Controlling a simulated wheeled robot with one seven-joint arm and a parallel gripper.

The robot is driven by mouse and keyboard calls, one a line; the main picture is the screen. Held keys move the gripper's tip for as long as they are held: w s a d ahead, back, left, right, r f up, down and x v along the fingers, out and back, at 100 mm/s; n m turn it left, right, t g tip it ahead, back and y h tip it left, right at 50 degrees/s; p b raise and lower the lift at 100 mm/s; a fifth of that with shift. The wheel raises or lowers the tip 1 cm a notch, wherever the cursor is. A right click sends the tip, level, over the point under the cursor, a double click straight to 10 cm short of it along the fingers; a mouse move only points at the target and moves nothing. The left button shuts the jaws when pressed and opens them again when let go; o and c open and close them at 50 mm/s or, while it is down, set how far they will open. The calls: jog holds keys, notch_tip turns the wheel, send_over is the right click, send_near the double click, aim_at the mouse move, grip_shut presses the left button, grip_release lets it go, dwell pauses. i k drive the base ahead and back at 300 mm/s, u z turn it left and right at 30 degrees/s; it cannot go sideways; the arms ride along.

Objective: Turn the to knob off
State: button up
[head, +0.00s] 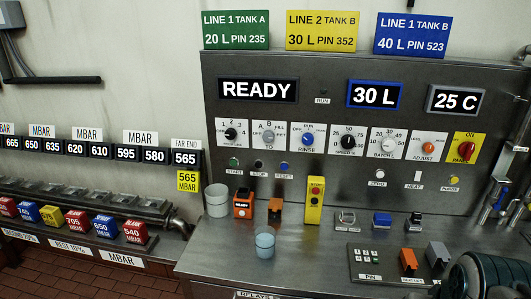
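The TO knob (269,136) is a small grey knob on a white plate, second from the left in the knob row of the grey control panel (330,190). Its plate bears the letters A and B at the top, OFF at the left and FILL at the right. The knob's pointer is too small to read with certainty. My gripper is not in view, and nothing touches the knob.
A black knob (231,134) and a blue RINSE knob (307,139) flank the TO knob closely. START (234,162), STOP (258,163) and RESET (284,165) buttons sit below. Cups, an upright yellow box (315,205) and other devices stand on the metal counter (310,255).

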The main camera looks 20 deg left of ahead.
aim_at(268, 136)
jog(key=k, duration=0.15)
jog(key=u, duration=0.8)
